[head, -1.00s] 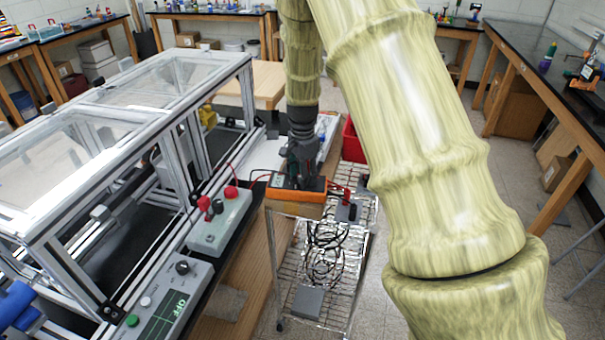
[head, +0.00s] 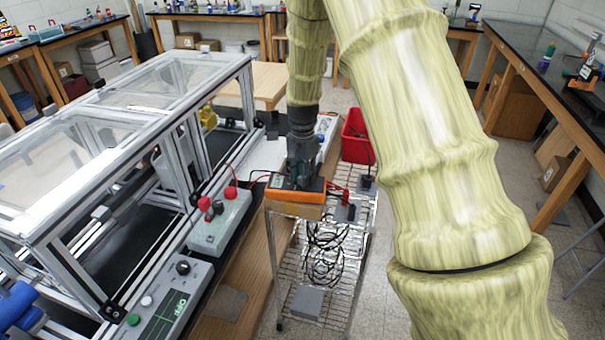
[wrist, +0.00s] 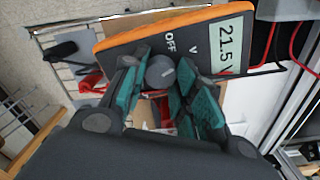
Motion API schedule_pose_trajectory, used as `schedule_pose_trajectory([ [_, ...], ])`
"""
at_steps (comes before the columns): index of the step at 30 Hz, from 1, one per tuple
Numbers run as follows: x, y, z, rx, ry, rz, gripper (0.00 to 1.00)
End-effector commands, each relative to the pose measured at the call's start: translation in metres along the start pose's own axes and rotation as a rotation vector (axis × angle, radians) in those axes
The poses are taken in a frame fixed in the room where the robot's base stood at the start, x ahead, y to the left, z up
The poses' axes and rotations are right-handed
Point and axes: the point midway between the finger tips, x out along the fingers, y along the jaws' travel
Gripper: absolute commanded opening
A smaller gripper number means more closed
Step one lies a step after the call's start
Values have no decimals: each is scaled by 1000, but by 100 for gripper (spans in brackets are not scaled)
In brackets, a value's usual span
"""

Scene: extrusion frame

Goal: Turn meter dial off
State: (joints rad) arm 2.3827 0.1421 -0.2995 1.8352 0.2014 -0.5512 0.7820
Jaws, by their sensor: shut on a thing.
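The orange meter (head: 300,190) stands on a wooden block on top of the wire cart. In the wrist view the meter (wrist: 200,27) shows a dark face, a display (wrist: 227,45) reading about 21.5 V, and the marks OFF and V. The round dark dial (wrist: 160,71) sits between my fingers. My gripper (wrist: 157,88) is shut on the dial, with teal finger pads on either side. In the head view my gripper (head: 300,175) is over the meter's face and hides the dial. The dial's pointer direction is hard to make out.
A wire cart (head: 320,255) carries the meter, coiled black cables and grey blocks. Left are an aluminium extrusion frame (head: 190,130) and a control box (head: 170,300) whose display appears to read OFF. Red and black leads run near the meter. A red bin (head: 355,135) stands behind.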

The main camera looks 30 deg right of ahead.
Motion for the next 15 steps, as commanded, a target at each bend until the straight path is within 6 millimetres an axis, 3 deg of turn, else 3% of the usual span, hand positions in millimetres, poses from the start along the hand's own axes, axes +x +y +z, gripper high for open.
schedule_pose_trajectory([
  [15,-1,0,0,-467,-1,-1,5],
])
